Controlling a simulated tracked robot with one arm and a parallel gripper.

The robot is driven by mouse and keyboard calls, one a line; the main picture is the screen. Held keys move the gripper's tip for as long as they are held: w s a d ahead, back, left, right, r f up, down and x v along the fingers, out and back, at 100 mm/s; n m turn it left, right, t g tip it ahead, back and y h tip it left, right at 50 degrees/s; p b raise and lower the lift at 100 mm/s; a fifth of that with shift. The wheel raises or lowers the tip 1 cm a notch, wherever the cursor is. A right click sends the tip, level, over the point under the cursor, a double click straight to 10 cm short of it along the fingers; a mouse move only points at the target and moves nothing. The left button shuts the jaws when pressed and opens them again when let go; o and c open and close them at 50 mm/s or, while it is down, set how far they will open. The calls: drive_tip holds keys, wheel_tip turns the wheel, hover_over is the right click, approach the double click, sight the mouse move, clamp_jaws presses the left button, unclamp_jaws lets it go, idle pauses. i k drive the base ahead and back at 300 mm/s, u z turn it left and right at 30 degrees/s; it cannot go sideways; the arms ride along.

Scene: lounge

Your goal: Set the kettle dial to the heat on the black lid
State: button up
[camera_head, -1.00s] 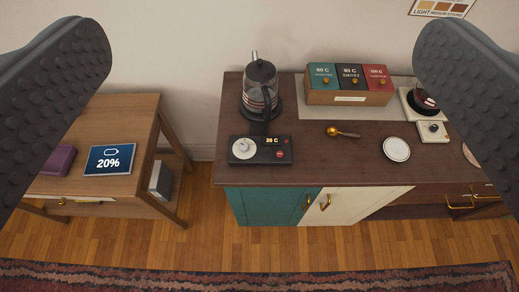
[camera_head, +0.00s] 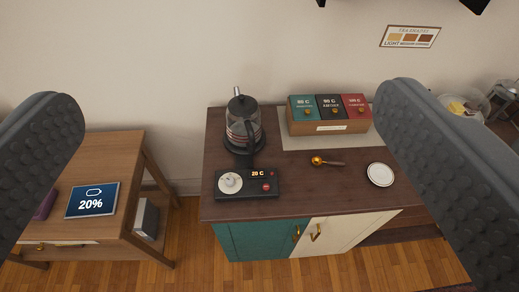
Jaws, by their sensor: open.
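The kettle (camera_head: 243,128), glass with a black lid and handle, stands on its base at the back left of the dark cabinet top. In front of it lies the black control panel (camera_head: 247,184) with a pale round dial (camera_head: 230,181) and a display reading 20 C. The box (camera_head: 328,128) to the right has teal, black and red lids with gold knobs. The black lid (camera_head: 335,104) appears to read 90 C, though its print is small. My gripper (camera_head: 228,138) is open and empty, its two padded fingers wide apart at the picture's left and right.
A gold scoop (camera_head: 328,162) and a white saucer (camera_head: 380,174) lie right of the panel. A wooden side table (camera_head: 115,157) with a screen reading 20% (camera_head: 92,200) stands left, across a gap from the cabinet. My right finger hides the cabinet's right part.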

sight(229, 181)
drive_tip(key=u, duration=0.1)
drive_tip(key=k, duration=0.4)
drive_tip(key=z, duration=0.6)
drive_tip(key=i, duration=1.4)
drive_tip(key=u, duration=0.55)
